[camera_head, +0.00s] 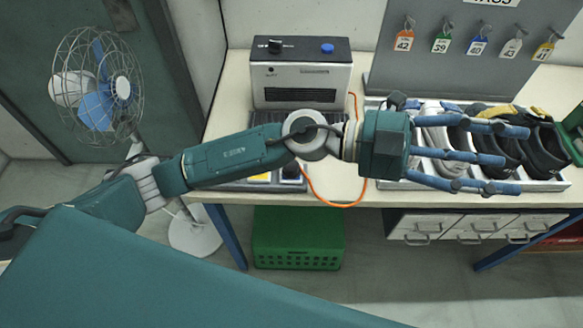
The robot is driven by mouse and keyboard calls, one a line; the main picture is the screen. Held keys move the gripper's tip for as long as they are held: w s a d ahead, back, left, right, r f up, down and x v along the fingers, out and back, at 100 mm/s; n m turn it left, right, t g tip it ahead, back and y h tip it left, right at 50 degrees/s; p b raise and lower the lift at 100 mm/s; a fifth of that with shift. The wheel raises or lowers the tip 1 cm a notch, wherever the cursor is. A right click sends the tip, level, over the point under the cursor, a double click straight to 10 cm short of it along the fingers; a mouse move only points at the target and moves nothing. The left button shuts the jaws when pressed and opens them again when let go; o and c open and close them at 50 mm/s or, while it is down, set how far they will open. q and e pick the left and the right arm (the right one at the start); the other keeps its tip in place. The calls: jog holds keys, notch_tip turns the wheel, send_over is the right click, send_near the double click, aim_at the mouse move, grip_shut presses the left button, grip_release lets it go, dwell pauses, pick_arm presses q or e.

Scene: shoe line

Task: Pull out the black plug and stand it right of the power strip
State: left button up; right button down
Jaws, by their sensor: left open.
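The power strip (232,186) lies on the table near its front edge, mostly hidden behind my left arm. A yellow piece (261,177) and a dark piece (291,172) show on it just below the arm. The dark piece looks like the black plug, but it is partly covered and I cannot tell how it sits. My left gripper (516,160) is open with blue fingers spread, pointing right, over the shoe tray and well to the right of the strip. I see nothing held in it. My right gripper is not in view.
A grey machine (301,78) with a black knob stands behind the arm. An orange cable (335,204) loops over the table's front edge. A tray of shoes (545,150) fills the right. Bare tabletop (342,184) lies between strip and tray. Numbered tags (404,40) hang behind.

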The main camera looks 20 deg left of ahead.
pick_arm(q)
notch_tip(320, 180, down, 12)
jog(key=s+a+m+g+y, duration=0.1)
jog(key=a+m+g+y, duration=0.25)
jog(key=y, duration=0.25)
jog(key=w+a+f+t+y, duration=0.1)
jog(key=w+a+f+y, duration=0.2)
jog(key=a+f+y, duration=0.4)
jog(key=w+a+f+y, duration=0.1)
jog(key=w+a+y, duration=0.1)
jog(key=a, duration=0.5)
jog(key=w+a+f+n+t+y, duration=0.1)
jog(key=w+a, duration=0.3)
jog(key=a, duration=0.4)
jog(key=w+a+n+t+y, duration=0.1)
jog(key=w+a+y, duration=0.2)
jog(key=a, duration=0.4)
jog(key=shift+a+f+y, duration=0.25)
jog(key=shift+f+y, duration=0.15)
jog(key=shift+d, duration=0.1)
jog(key=shift+f, duration=0.1)
